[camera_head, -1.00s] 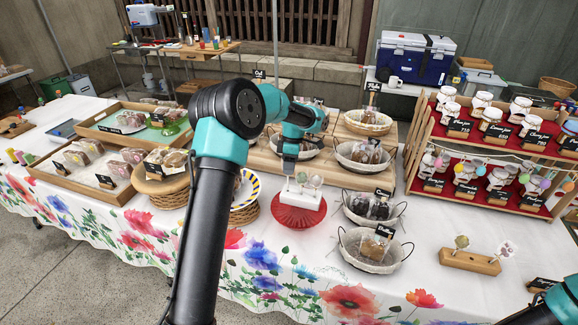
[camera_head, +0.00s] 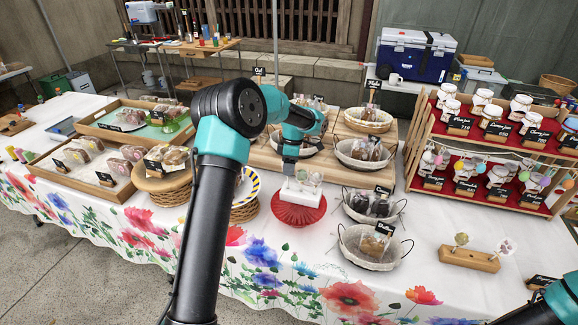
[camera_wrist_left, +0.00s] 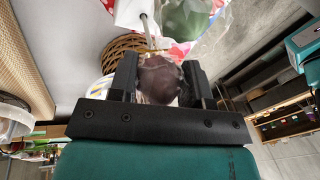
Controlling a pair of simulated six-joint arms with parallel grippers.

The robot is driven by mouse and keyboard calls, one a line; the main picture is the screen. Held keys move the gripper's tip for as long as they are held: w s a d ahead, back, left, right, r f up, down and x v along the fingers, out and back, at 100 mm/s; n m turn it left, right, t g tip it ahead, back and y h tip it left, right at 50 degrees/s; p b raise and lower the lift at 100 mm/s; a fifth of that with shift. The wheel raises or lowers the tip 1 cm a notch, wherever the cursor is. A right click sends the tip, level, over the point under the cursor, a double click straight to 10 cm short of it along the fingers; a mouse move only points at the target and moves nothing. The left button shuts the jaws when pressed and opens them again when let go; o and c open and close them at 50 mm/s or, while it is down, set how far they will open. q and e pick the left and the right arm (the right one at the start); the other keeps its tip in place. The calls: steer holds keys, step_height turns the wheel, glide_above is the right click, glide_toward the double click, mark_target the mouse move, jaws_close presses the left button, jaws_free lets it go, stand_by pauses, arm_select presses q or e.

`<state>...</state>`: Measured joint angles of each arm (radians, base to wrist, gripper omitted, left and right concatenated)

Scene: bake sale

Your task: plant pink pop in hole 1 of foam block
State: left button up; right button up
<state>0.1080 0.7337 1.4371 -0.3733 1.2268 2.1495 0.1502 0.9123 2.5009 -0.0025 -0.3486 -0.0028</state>
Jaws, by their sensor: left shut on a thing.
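The white foam block (camera_head: 300,190) sits on a red stand (camera_head: 299,213) near the table's front. It also shows partly in the left wrist view (camera_wrist_left: 132,13). Two wrapped pops show at the block in the head view, a pale one (camera_head: 302,176) and a greenish one (camera_head: 315,179). My left gripper (camera_head: 288,172) is at the block's left rear. In the left wrist view my left gripper (camera_wrist_left: 160,82) is shut on a round wrapped pop (camera_wrist_left: 159,76), dusky pink in shade. A green pop (camera_wrist_left: 185,18) is beyond it. The block's holes are hidden. My right gripper is out of view.
Wire baskets (camera_head: 372,262) stand close right of the red stand. A wicker basket (camera_head: 244,213) is close left. Tiered jar shelves (camera_head: 490,190) stand further right. Tablecloth before the stand is clear.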

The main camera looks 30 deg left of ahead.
arm_select(q)
steer(key=shift+f, duration=1.15)
steer(key=o, duration=0.7)
steer(key=shift+r, duration=0.1)
steer(key=v, duration=1.7)
steer(key=shift+r, duration=0.1)
